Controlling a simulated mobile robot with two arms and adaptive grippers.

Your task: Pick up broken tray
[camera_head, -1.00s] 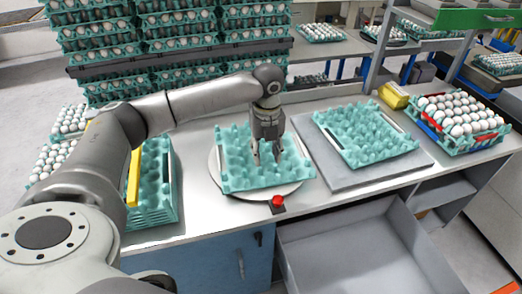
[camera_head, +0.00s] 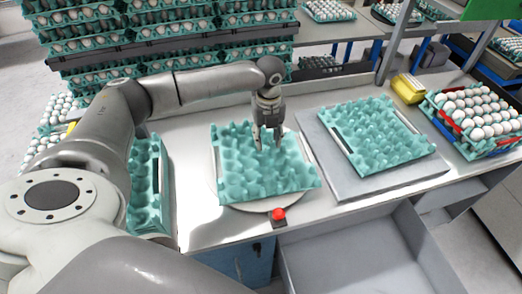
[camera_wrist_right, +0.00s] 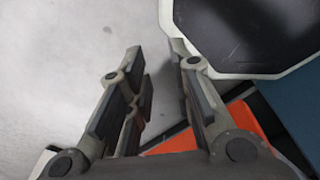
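A teal egg tray (camera_head: 238,180) without eggs lies on a round plate (camera_head: 262,205) on the counter. My left gripper (camera_head: 268,147) points down over its back middle part, fingers apart, with the tips at or among the tray's peaks. I cannot tell whether they touch it. A second empty teal tray (camera_head: 385,150) lies on a square grey plate (camera_head: 425,180) to the right. Which tray is broken cannot be made out. My right gripper (camera_wrist_right: 157,50) is open and empty in the right wrist view, above a grey floor.
Teal trays are stacked at the left (camera_head: 150,215), partly behind my left arm. A tray of white eggs (camera_head: 475,150) and a yellow object (camera_head: 408,88) stand at the right. A red button (camera_head: 278,214) is at the front edge, near an open grey drawer (camera_head: 350,255).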

